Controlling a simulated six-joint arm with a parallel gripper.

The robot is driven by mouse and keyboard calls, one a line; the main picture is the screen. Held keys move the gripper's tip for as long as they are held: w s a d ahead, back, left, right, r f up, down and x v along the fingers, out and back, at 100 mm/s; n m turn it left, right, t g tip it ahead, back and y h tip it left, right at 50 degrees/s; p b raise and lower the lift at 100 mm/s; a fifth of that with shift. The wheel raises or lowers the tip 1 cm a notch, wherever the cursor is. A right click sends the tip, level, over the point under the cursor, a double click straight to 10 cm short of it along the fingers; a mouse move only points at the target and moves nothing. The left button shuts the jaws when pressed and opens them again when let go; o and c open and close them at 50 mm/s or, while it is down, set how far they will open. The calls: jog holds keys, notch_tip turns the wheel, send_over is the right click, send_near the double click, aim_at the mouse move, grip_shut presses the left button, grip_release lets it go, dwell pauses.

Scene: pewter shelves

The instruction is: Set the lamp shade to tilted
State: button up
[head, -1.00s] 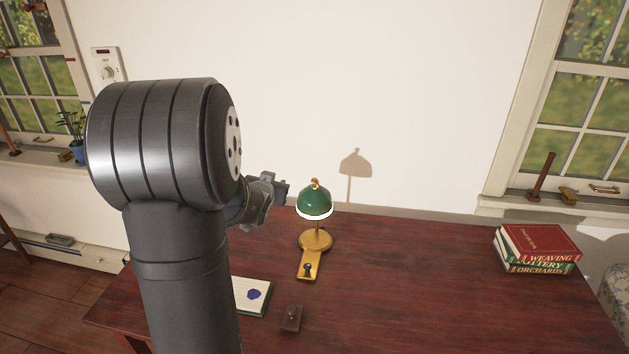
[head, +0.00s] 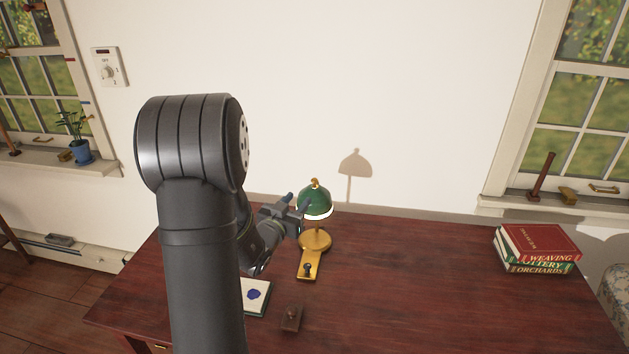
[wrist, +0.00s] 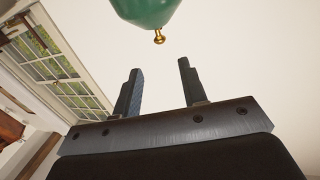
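The lamp's green shade (head: 318,203) sits level on its brass post above a round brass base (head: 315,241) on the desk. In the wrist view the shade (wrist: 145,10) shows at the top, with its small brass knob (wrist: 159,37) towards my fingers. My gripper (head: 297,207) is at the shade's left side in the head view, overlapping its edge. In the wrist view my gripper (wrist: 158,82) has its two fingers wide apart with nothing between them. The shade lies beyond the fingertips. I cannot tell whether a finger touches it.
The lamp base's brass plate with a dark knob (head: 307,269) extends forward. A notebook (head: 256,296) and a small brown block (head: 291,318) lie in front. Stacked books (head: 538,249) stand at the right. The wall is close behind; the desk's middle right is clear.

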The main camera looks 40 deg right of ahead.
aim_at(313, 182)
jog(key=x, duration=1.2)
jog(key=shift+c, duration=0.2)
grip_shut()
